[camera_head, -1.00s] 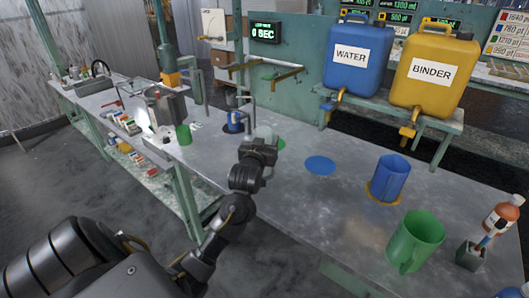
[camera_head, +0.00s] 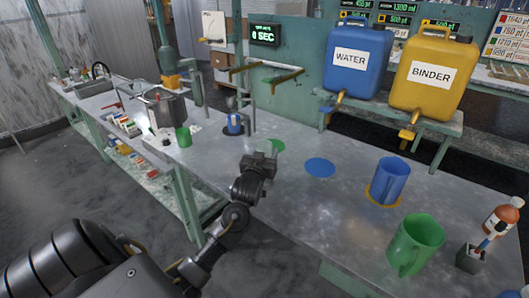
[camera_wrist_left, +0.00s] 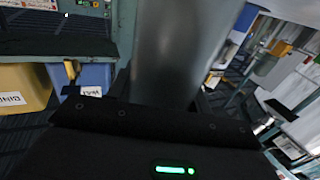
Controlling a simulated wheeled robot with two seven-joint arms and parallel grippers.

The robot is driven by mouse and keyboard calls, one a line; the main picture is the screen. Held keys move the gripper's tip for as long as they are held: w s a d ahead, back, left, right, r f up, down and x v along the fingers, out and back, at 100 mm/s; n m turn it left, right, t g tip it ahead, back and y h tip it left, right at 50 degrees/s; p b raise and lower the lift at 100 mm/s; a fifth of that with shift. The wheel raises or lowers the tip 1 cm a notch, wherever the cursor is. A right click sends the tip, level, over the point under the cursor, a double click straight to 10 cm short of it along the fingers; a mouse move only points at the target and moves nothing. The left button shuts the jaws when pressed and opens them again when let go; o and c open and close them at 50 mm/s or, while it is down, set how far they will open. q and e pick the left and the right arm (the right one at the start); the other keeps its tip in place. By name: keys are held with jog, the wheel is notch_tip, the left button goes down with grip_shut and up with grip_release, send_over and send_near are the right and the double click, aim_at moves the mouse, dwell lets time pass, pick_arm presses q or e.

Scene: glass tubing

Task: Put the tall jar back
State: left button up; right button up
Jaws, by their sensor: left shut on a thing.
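My left gripper (camera_head: 262,163) is over the front part of the metal bench, left of the blue disc. It is shut on a tall grey, see-through cylinder (camera_wrist_left: 182,50), which looks like the tall jar. In the left wrist view it rises from behind the dark gripper body, and its lower part is hidden. In the head view the jar can hardly be made out. A green disc (camera_head: 278,145) lies just behind the gripper and a blue disc (camera_head: 320,167) lies to its right. My right gripper is not in view.
A blue jug (camera_head: 389,180) stands on an orange disc, with a green jug (camera_head: 415,243) nearer. Blue water (camera_head: 355,62) and yellow binder (camera_head: 433,73) containers stand on the rear shelf. The bench around the blue disc is clear.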

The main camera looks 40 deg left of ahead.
pick_arm(q)
jog(key=o, duration=1.4)
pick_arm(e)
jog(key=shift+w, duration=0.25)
pick_arm(q)
jog(key=shift+r, duration=0.2)
jog(key=v, duration=1.2)
jog(key=shift+s+b, duration=0.1)
jog(key=shift+b, duration=0.2)
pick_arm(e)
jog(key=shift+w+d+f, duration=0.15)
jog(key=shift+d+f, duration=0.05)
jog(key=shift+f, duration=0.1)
